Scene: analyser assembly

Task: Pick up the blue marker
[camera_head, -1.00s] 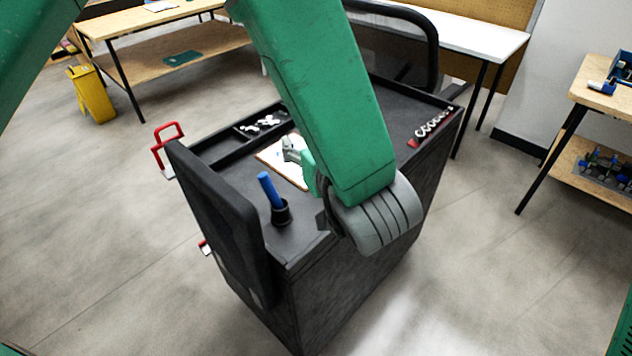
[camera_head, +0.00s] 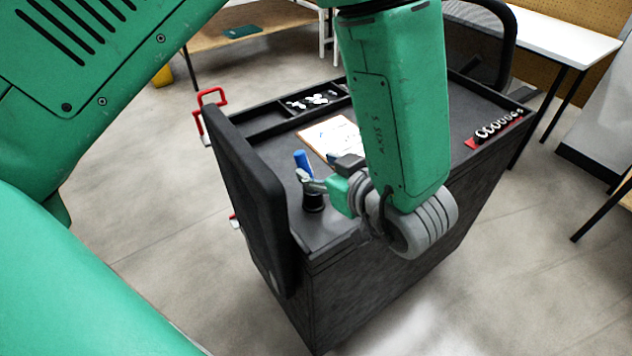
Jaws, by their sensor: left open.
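The blue marker (camera_head: 302,160) stands upright in a small black cup (camera_head: 313,201) on top of the dark cart (camera_head: 455,135), near the cart's left end. My left gripper (camera_head: 306,180) is at the marker, just above the cup, with its jaws open. A finger crosses in front of the marker and hides its middle part. I cannot tell whether the fingers touch the marker. My right gripper is not in view.
A clipboard with paper (camera_head: 333,136) lies behind the gripper on the cart. A tray of small white parts (camera_head: 312,100) and a red rack of sockets (camera_head: 495,128) sit near the cart's edges. A black upright panel (camera_head: 247,190) borders the marker's left.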

